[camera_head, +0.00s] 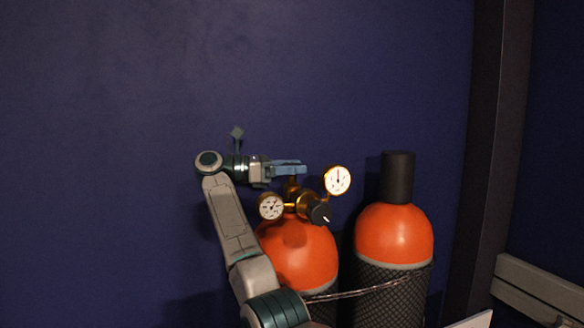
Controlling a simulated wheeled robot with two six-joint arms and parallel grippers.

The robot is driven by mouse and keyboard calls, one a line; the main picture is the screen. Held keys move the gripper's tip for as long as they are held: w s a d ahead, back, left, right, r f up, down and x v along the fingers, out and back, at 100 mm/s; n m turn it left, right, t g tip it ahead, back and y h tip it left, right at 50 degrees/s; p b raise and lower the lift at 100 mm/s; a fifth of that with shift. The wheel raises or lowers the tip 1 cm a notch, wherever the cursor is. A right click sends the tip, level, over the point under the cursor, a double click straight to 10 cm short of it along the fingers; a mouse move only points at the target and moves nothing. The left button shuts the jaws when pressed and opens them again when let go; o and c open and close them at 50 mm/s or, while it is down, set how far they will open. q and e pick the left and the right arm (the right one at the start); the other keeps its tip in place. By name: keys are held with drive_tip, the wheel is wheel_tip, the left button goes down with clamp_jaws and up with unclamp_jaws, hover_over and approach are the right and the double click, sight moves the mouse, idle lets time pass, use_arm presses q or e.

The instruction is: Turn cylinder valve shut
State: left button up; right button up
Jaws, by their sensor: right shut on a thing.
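An orange gas cylinder (300,255) stands upright with a brass valve and regulator (303,200) on its top. Two round white-faced gauges sit on the regulator, one at the left (271,206) and one higher at the right (337,180). A black knob (319,213) points toward me. My right gripper (290,168) reaches in from the left at the top of the brass valve stem, level, and is shut on the cylinder valve. The fingers hide most of the valve's top. My left gripper is out of view.
A second orange cylinder (394,234) with a black cap (397,177) stands to the right. A chain (370,287) runs across both cylinders. A dark blue wall (120,120) is behind, with a dark post (492,130) at the right. The space left of my arm looks clear.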

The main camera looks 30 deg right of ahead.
drive_tip(key=o, duration=1)
drive_tip(key=shift+c, duration=0.2)
drive_tip(key=shift+w+a+f+b, duration=0.1)
drive_tip(key=shift+w+a+b, duration=0.1)
drive_tip(key=shift+a+b, duration=0.2)
drive_tip(key=b+v, duration=0.1)
drive_tip(key=v, duration=0.5)
drive_tip(key=shift+a+b, duration=0.25)
drive_tip(key=shift+b, duration=0.05)
drive_tip(key=shift+w, duration=0.1)
